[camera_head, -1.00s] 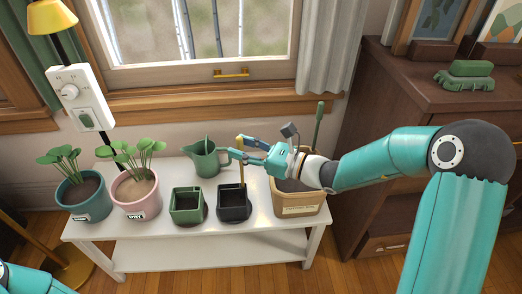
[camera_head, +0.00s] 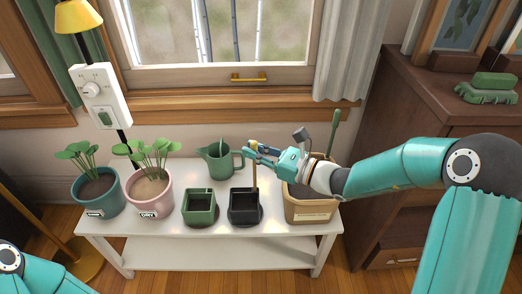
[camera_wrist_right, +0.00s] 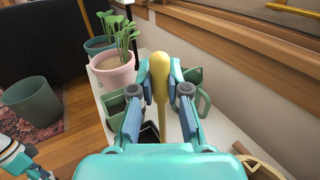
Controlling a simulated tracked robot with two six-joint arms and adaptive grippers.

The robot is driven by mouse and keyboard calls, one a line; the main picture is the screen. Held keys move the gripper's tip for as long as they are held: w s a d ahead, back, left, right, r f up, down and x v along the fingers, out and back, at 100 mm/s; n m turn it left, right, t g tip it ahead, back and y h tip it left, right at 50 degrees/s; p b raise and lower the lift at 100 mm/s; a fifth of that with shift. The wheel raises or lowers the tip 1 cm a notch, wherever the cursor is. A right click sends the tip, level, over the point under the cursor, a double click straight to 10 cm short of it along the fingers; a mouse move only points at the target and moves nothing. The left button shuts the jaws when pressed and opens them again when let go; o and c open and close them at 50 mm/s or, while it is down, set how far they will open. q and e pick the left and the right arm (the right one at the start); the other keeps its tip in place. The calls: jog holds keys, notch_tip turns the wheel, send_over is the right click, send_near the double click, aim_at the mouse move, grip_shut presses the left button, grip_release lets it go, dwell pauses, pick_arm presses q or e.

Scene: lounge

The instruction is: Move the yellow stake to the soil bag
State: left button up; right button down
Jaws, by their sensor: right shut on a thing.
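The yellow stake (camera_head: 254,176) is upright over or in the black square pot (camera_head: 244,208); its lower end meets the pot's outline, and I cannot tell how deep it sits. My right gripper (camera_head: 249,150) is shut on the stake near its top. In the right wrist view, the stake's rounded yellow head (camera_wrist_right: 160,72) shows between the two fingers. The soil bag (camera_head: 309,211), a tan container with a label, stands at the table's right end, below my right wrist. Its opening shows dark soil, partly hidden by my arm.
A green square pot (camera_head: 199,209), a pink pot (camera_head: 150,195) and a teal pot (camera_head: 97,196) with plants stand to the left. A green watering can (camera_head: 219,163) is behind. Tools stick up near the bag. A brown cabinet (camera_head: 400,130) stands at the right.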

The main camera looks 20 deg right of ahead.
jog(key=shift+r, duration=0.15)
jog(key=shift+w+r+p, duration=0.15)
jog(key=shift+r+p, duration=0.85)
jog(key=shift+r, duration=0.2)
jog(key=shift+r+p, duration=2)
jog(key=shift+r, duration=0.65)
jog(key=shift+r+p, duration=1.15)
jog(key=shift+r, duration=0.3)
